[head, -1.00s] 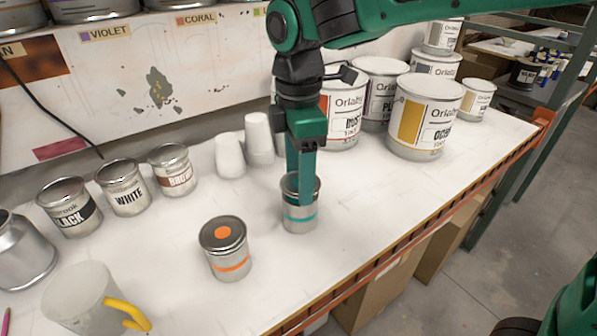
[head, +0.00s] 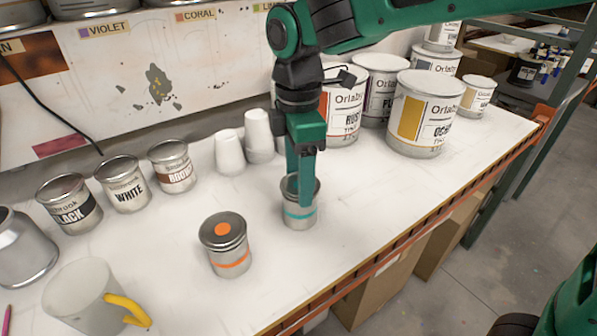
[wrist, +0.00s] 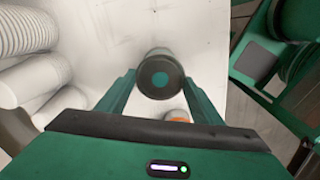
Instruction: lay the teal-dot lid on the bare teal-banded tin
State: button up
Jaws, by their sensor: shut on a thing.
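The teal-dot lid (wrist: 160,76) is a dark round disc with a teal dot, held between my gripper's fingers in the wrist view. My gripper (head: 303,195) points straight down at the top of the teal-banded tin (head: 298,218) in the head view. That tin stands upright on the bench, silver with a teal band. My fingers hide much of its rim and the lid in the head view. The lid is at the tin's top; I cannot tell whether it is fully seated.
An orange-dot tin (head: 225,245) stands close to the left, with a yellow-handled mug (head: 85,298) beyond it. Black, white and brown tins (head: 123,185) line the back left. White cups (head: 230,153) and big paint cans (head: 425,115) stand behind. The bench front right is clear.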

jog(key=o, duration=1.1)
notch_tip(320, 180, up, 10)
jog(key=w+d+f+m, duration=0.25)
jog(key=d+m, duration=0.55)
jog(key=d, duration=0.7)
jog(key=s+d+f+m, duration=0.45)
jog(key=d+m, duration=0.25)
jog(key=d, duration=0.3)
jog(key=s+d+f+m, duration=0.4)
jog(key=s+d+m, duration=0.2)
jog(key=d, duration=0.4)
jog(key=s+d+f+m, duration=0.1)
jog(key=s+m, duration=0.1)
jog(key=s+d+f+m, duration=0.2)
jog(key=s, duration=0.1)
jog(key=s+d+f+m, duration=0.1)
jog(key=s+f+m, duration=0.1)
jog(key=s, duration=0.1)
jog(key=shift+s+d, duration=0.15)
jog(key=shift+d, duration=0.25)
